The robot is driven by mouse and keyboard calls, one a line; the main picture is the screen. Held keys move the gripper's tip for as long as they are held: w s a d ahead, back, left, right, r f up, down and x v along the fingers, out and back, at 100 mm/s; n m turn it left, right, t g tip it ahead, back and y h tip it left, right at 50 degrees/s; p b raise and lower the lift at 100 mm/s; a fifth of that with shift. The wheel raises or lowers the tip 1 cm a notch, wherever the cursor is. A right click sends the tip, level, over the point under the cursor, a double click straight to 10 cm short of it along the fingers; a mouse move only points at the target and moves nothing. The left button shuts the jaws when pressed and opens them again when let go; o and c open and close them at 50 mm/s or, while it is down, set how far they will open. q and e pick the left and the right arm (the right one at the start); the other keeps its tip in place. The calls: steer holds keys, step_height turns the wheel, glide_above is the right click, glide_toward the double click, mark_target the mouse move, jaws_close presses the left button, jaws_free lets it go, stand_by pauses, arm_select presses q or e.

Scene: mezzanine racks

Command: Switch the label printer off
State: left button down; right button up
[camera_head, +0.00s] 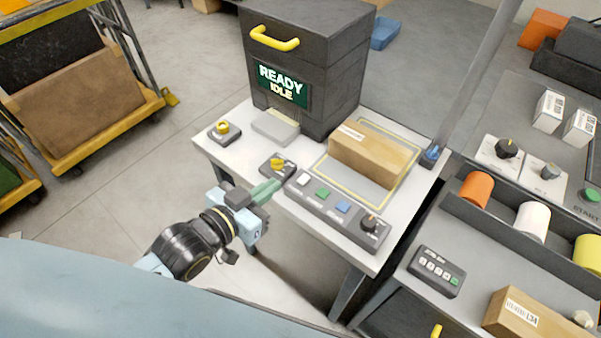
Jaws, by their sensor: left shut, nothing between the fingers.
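A dark box-shaped machine (330,60) with a yellow handle stands on the white table; I take it to be the label printer. Its green screen (282,84) reads READY and IDLE. A small dark box with a yellow rotary switch (278,163) sits in front of it. Beside that is a grey panel (330,215) with white, green and blue buttons and a black knob. My left gripper (268,188) is shut and empty at the table's front edge, close to the yellow switch; I cannot tell whether it touches. My right gripper is not in view.
A yellow knob on a small base (223,130) sits at the table's left corner. A cardboard box (369,152) lies in a yellow-outlined area. A rack with coloured rolls (532,219) stands right. A yellow cart (82,100) stands left, with open floor between.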

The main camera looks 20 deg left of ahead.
arm_select(q)
steer(key=shift+r, duration=0.35)
glide_above(300, 181)
steer(key=shift+w+d+f, duration=0.1)
steer(key=shift+w+f, duration=0.1)
steer(key=shift+f, duration=1)
steer(key=f, duration=0.1)
steer(key=f+b, duration=0.1)
steer(key=f, duration=0.1)
steer(key=shift+s, duration=0.2)
steer(key=shift+f, duration=0.55)
